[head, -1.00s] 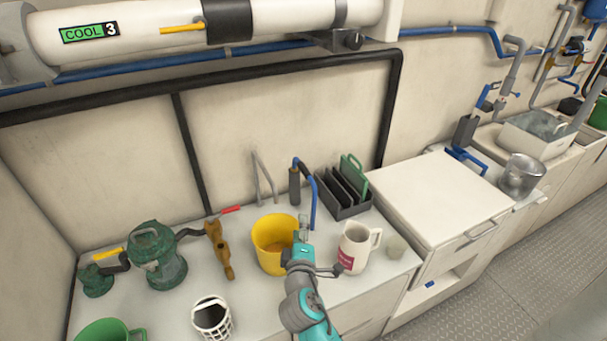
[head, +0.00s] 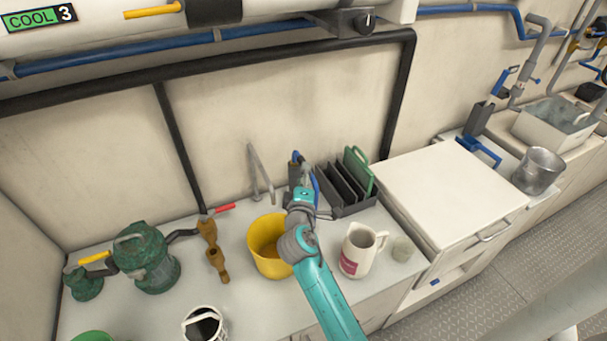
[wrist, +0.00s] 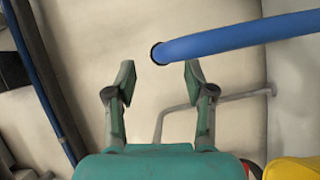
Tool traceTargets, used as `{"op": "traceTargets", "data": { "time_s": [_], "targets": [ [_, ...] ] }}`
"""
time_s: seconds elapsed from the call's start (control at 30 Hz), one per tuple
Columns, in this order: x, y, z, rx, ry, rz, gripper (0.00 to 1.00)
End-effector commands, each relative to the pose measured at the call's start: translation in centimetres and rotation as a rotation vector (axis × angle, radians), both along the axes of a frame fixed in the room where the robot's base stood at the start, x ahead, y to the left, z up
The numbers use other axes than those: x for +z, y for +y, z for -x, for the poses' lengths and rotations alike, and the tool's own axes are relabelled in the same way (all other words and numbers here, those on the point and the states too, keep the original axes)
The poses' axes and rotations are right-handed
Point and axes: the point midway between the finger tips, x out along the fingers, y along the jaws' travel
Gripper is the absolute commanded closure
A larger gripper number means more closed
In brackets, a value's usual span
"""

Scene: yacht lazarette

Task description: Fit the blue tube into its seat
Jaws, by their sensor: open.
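The blue tube (wrist: 235,38) enters the wrist view from the upper right. Its open, dark-mouthed end lies just above the gap between my fingertips. In the head view the blue tube (head: 316,187) shows only in part behind my arm, beside a dark upright cylinder (head: 294,172) with blue at its top. My gripper (wrist: 160,73) is open with nothing between its fingers. The tube overlaps the right fingertip's top edge in the picture; I cannot tell whether they touch. In the head view my wrist hides the fingers. I cannot make out the tube's seat for certain.
A yellow bucket (head: 264,245) stands left of my arm, a white mug (head: 357,250) right of it. A black rack (head: 346,188) with a green panel stands behind. A green pump (head: 146,262) stands at left.

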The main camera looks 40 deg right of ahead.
Motion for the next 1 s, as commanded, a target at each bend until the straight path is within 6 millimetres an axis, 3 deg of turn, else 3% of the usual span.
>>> {"op": "traceTargets", "data": {
  "time_s": [0.43, 0.73, 0.77, 0.97, 1.0],
  "targets": [
    [-0.4, -3.3, -3.6, -0.002, 0.000, 0.000, 0.46],
    [-0.5, -3.6, -3.9, 0.000, 0.001, 0.000, 0.46],
    [-0.5, -3.6, -3.9, 0.000, 0.001, 0.001, 0.49],
    [-0.5, -3.6, -3.9, 0.000, 0.001, 0.000, 0.99],
    [-0.5, -3.6, -3.9, 0.000, 0.001, 0.000, 1.00]
  ]
}}
